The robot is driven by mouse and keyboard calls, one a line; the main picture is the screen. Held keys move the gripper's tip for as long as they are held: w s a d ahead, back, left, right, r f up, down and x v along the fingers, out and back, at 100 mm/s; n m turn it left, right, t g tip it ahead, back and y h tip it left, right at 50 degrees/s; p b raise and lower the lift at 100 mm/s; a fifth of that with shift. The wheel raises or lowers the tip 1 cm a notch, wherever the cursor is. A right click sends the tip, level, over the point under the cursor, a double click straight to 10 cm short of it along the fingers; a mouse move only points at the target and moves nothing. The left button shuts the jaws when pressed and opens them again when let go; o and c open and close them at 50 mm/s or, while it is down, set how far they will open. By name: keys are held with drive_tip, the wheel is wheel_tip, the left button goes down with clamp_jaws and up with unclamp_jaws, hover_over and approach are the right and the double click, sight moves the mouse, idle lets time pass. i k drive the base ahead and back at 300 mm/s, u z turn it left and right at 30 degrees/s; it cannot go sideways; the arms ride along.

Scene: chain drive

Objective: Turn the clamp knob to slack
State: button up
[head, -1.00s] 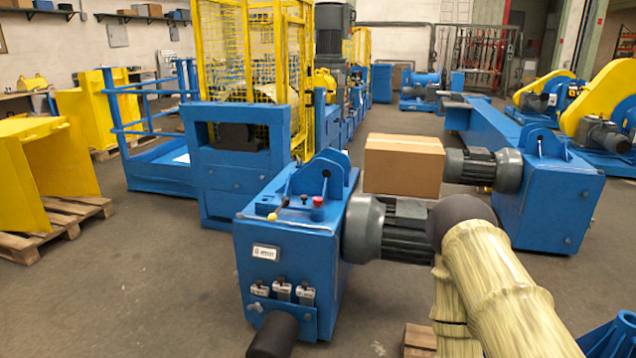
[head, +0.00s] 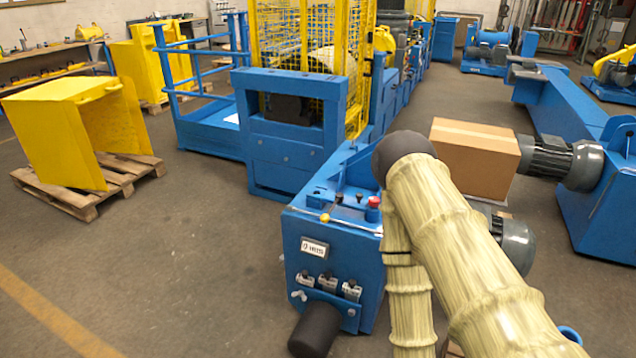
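The blue machine housing (head: 300,270) stands in the middle of the head view. I cannot tell for sure which part is the clamp knob. A small silver wing-shaped piece (head: 298,296) sits at the left of its lower front plate. Several grey latch-like fittings (head: 327,283) are in a row beside it. On top are a yellow-tipped lever (head: 324,217), small black knobs and a red button (head: 374,202). A black cylinder (head: 315,332) juts out at the bottom front. My sleeved arm covers the housing's right side. My gripper is out of view.
A cardboard box (head: 475,160) and grey motors (head: 560,160) stand behind my arm to the right. A yellow cage (head: 305,40) rises behind the housing. A yellow guard (head: 75,135) rests on a pallet (head: 85,195) at left. The floor left of the housing is clear.

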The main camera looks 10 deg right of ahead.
sight(372, 201)
drive_tip(key=i, duration=1.6)
drive_tip(key=z, duration=0.6)
